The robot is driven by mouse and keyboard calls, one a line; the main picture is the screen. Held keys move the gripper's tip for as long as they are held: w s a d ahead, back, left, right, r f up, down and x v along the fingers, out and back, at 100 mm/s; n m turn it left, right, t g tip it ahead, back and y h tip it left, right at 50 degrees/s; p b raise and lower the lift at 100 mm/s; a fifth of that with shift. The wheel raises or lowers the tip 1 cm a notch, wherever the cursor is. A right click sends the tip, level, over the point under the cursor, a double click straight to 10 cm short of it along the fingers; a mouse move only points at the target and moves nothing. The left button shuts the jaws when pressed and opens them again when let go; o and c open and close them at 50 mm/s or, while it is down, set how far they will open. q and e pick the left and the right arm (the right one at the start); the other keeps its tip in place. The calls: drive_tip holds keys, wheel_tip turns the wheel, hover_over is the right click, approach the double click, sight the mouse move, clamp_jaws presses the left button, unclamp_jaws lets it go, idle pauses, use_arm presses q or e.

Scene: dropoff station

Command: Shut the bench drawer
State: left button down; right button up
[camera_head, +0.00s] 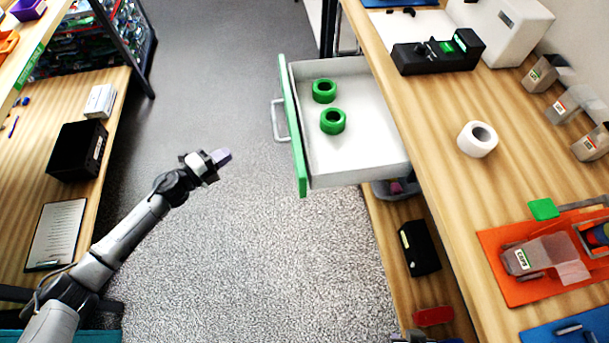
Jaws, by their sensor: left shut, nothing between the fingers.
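The bench drawer (353,166) is pulled out from the bench on the right. Its green front (291,125) faces left and carries a pale handle (279,121). Two green tape rolls lie inside, one farther back (324,91) and one nearer (333,121). My left gripper (223,157) is shut and empty over the aisle, to the left of the drawer front and a little nearer than the handle, clear of both. My right gripper is not in view.
The wooden bench top (440,170) holds a white tape roll (478,139), a black device (438,51) and an orange tray (510,288). A lower shelf holds a black box (420,248). Another bench (100,140) stands left. The grey floor (260,260) between is clear.

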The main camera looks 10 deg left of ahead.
use_arm(q)
drive_tip(key=s+d+m+g+h, duration=0.6)
drive_tip(key=s+m+g+h, duration=0.1)
drive_tip(key=m, duration=0.1)
drive_tip(key=b+x, duration=0.2)
drive_tip(key=x, duration=1.2)
drive_tip(key=shift+s+r+b, duration=0.2)
drive_tip(key=shift+r+b, duration=0.2)
drive_tip(key=shift+d, duration=0.1)
